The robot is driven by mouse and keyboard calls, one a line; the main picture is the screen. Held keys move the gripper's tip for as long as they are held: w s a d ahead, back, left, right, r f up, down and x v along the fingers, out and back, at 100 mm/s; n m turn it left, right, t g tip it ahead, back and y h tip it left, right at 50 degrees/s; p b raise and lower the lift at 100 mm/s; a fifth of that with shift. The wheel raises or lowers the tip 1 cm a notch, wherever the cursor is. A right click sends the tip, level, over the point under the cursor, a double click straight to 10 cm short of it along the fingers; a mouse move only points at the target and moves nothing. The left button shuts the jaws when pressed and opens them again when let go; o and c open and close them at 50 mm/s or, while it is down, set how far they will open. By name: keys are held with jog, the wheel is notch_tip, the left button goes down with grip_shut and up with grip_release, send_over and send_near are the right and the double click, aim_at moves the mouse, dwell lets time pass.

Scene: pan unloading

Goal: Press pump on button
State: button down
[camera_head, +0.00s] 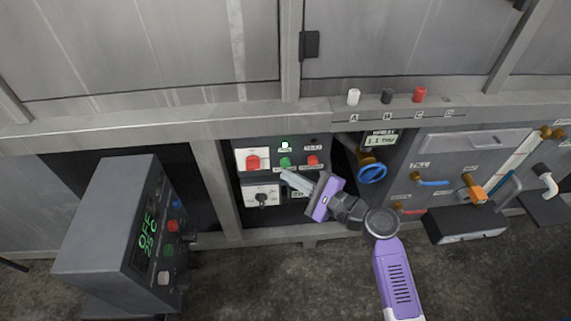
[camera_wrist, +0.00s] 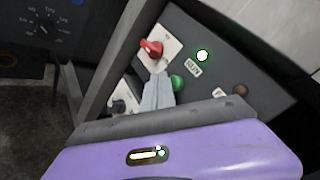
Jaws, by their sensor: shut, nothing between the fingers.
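The control panel (camera_head: 272,180) under the ledge carries a green button (camera_head: 285,161) with a lit white-green lamp (camera_head: 285,145) above it. A red button (camera_head: 312,161) sits to its right and a red knob (camera_head: 252,162) to its left. In the wrist view the green button (camera_wrist: 177,83) lies just right of the fingertips, with the lit lamp (camera_wrist: 203,56) above it. My gripper (camera_head: 285,174) is shut and empty, its tips close to the green button's lower edge; I cannot tell whether they touch it.
A black rotary switch (camera_head: 262,199) is below the red knob. A blue valve wheel (camera_head: 372,174) and a pressure display (camera_head: 380,141) are to the right. A grey box with a green display (camera_head: 147,245) stands at left. The ledge (camera_head: 180,127) overhangs the panel.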

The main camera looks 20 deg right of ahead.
jog(key=s, duration=0.2)
jog(key=s+a+p, duration=0.1)
jog(key=s, duration=0.1)
jog(key=shift+s+a+p, duration=0.15)
jog(key=shift+s+p, duration=0.15)
jog(key=shift+s, duration=0.1)
dwell(0.8)
